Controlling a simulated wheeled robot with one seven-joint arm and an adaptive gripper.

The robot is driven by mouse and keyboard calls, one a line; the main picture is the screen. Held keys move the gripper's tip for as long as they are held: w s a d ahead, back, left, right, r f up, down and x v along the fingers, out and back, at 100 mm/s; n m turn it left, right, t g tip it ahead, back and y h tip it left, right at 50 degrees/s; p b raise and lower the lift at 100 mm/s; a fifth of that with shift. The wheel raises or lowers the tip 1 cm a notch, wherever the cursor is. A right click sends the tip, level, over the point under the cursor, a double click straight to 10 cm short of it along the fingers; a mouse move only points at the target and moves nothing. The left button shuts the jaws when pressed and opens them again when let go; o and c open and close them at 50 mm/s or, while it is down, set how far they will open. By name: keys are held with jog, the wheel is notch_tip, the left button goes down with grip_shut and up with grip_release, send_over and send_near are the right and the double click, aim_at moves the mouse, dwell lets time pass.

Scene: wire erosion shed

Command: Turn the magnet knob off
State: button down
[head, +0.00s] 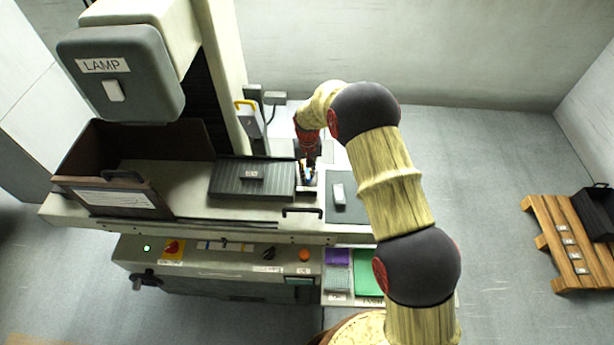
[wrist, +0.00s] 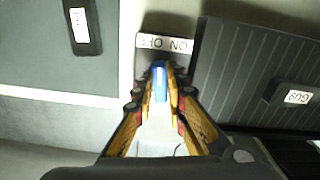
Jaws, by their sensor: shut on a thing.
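The blue magnet knob (wrist: 160,84) is between the fingertips of my gripper (wrist: 162,76) in the wrist view. The fingers are shut on it from both sides and hide its base. Just beyond it is a white label (wrist: 164,43) reading ON and OFF, upside down, with OFF at left and ON at right. The knob's bar lies roughly upright in the picture; I cannot tell which word it is set to. In the head view my gripper (head: 307,168) reaches down to the right end of the dark ribbed magnet plate (head: 225,188).
A dark block with a white label (head: 252,172) rests on the ribbed plate, left of the gripper. A grey mat (head: 341,208) with a dark object with a light top (head: 338,193) lies at right. An open brown box (head: 110,183) and the LAMP housing (head: 120,80) are at left.

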aim_at(308, 174)
jog(key=n+b, duration=0.1)
jog(key=n, duration=0.2)
jog(key=shift+d+n, duration=0.1)
jog(key=shift+n, duration=0.2)
jog(key=shift+w+n+b, duration=0.15)
jog(key=shift+n+b, duration=0.65)
jog(key=shift+n, duration=0.9)
jog(key=c, duration=1.8)
grip_release()
jog(key=shift+r, duration=0.1)
notch_tip(308, 174, up, 12)
